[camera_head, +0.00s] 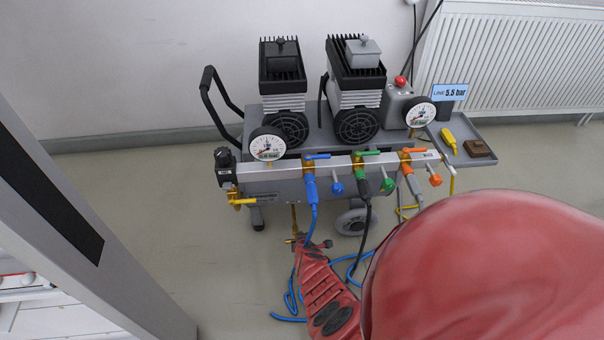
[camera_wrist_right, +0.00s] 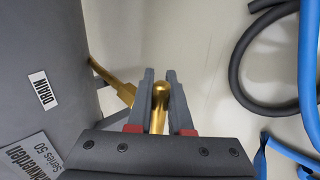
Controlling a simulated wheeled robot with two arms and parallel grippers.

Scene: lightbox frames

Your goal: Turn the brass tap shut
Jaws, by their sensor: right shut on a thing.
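The brass tap is below the drain of the grey tank; its stem (camera_wrist_right: 115,82) comes out beside a label reading DRAIN in the right wrist view. Its upright golden handle (camera_wrist_right: 160,98) stands between the fingers of my right gripper (camera_wrist_right: 161,88), which is shut on it. In the head view a thin part of the brass tap (camera_head: 293,217) shows under the manifold, just above my right gripper (camera_head: 308,243). My red right arm hides the floor at the lower right. My left gripper is out of view.
A manifold (camera_head: 275,182) with blue, green and orange valves and gauges hangs above my right gripper. Blue hose (camera_head: 290,303) and black hose lie close by on the floor; they also show at the right of the wrist view. Open floor lies to the left.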

